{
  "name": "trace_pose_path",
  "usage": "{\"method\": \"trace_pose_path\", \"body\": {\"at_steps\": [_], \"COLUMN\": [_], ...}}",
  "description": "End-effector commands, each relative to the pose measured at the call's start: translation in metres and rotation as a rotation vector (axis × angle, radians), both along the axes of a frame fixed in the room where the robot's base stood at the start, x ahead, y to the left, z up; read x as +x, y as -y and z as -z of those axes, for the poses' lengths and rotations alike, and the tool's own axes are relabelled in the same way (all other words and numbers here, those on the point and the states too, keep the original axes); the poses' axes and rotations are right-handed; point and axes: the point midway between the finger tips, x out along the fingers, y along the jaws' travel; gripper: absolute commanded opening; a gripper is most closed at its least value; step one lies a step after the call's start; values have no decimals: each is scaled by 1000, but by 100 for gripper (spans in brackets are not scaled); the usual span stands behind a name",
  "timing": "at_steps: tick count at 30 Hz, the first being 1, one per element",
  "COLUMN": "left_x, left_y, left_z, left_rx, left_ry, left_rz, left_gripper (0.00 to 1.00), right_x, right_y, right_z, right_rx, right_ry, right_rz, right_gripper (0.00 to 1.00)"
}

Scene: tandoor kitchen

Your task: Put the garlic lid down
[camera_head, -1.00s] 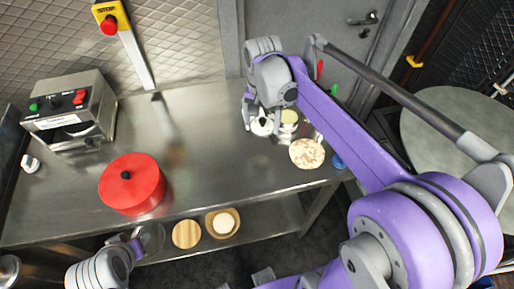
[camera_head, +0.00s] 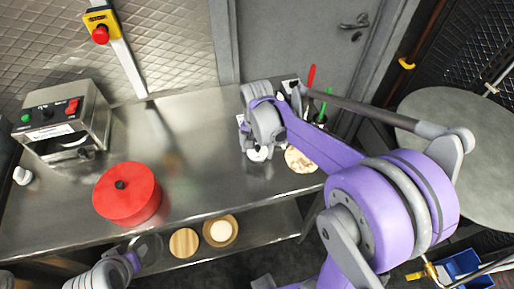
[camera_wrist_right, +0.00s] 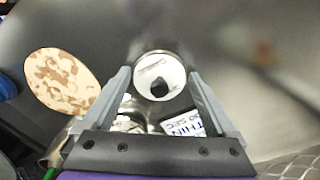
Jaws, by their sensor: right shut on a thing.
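The garlic lid (camera_wrist_right: 150,70) is a white disc with a black knob and faint writing, between my right gripper's fingers in the right wrist view. In the head view, its white edge (camera_head: 258,155) shows under my right gripper (camera_head: 257,149), over the steel counter's right part. My right gripper (camera_wrist_right: 158,84) is shut on the lid. A metallic rim shows around the lid; I cannot tell whether it touches a container or the counter. My left gripper (camera_head: 143,246) is at the counter's front edge in the head view, too small and dark to read.
A speckled flatbread (camera_head: 302,160) lies right of the lid. A written card (camera_wrist_right: 182,124) is near my right gripper. A red lidded pot (camera_head: 127,195) and a steel machine (camera_head: 62,115) stand left. The counter's middle (camera_head: 195,145) is clear.

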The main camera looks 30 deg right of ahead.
Motion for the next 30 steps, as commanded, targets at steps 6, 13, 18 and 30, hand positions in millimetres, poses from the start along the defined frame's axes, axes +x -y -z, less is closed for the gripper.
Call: {"method": "trace_pose_path", "body": {"at_steps": [6, 13, 18, 30], "left_x": [-1, -1, 1, 4], "left_y": [0, 0, 0, 0], "left_z": [3, 3, -1, -10], "left_rx": [0, 0, 0, 0], "left_ry": [-2, -2, 1, 8], "left_rz": [0, 0, 0, 0], "left_gripper": [50, 50, 50, 50], "right_x": [0, 0, 1, 0], "right_y": [0, 0, 0, 0], "right_z": [3, 3, -2, -76], "right_rx": [0, 0, 0, 0], "right_ry": [-1, 0, 1, 0], "right_rz": [0, 0, 0, 1], "right_gripper": [39, 100, 100, 100]}}
